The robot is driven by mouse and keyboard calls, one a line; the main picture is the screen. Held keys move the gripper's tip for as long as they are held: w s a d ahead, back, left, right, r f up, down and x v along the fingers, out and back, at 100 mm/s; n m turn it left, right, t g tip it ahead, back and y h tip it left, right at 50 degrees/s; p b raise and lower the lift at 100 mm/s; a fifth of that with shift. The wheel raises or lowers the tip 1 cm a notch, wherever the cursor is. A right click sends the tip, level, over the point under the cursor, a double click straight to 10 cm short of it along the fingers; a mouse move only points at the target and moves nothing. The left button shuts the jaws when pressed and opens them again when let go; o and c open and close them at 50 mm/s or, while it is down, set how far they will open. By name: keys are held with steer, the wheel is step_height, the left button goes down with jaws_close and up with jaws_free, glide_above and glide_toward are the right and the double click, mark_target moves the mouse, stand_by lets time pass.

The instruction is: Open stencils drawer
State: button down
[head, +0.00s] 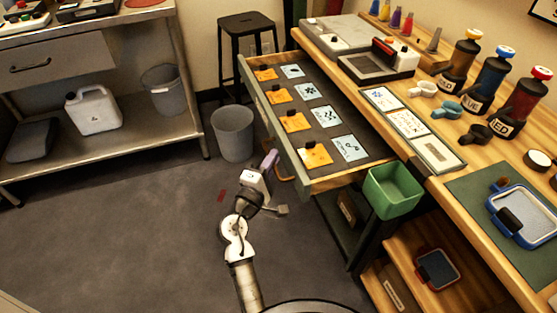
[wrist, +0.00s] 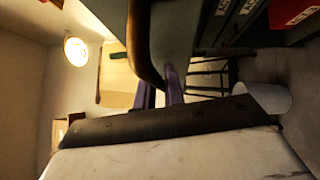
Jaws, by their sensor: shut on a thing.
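The stencils drawer (head: 264,112) stands pulled out from the wooden table in the head view. The contact is partly hidden by the handle and the gripper body.
A green bin (head: 392,190) hangs at the table's edge beside the drawer. A grey bucket (head: 233,134) and a black stool (head: 248,50) stand beyond the drawer. Ink bottles (head: 490,78) stand on the tabletop.

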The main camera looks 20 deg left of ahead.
steer(key=shift+a, duration=0.1)
steer(key=c, duration=1.5)
jaws_free()
steer(key=shift+s, duration=0.15)
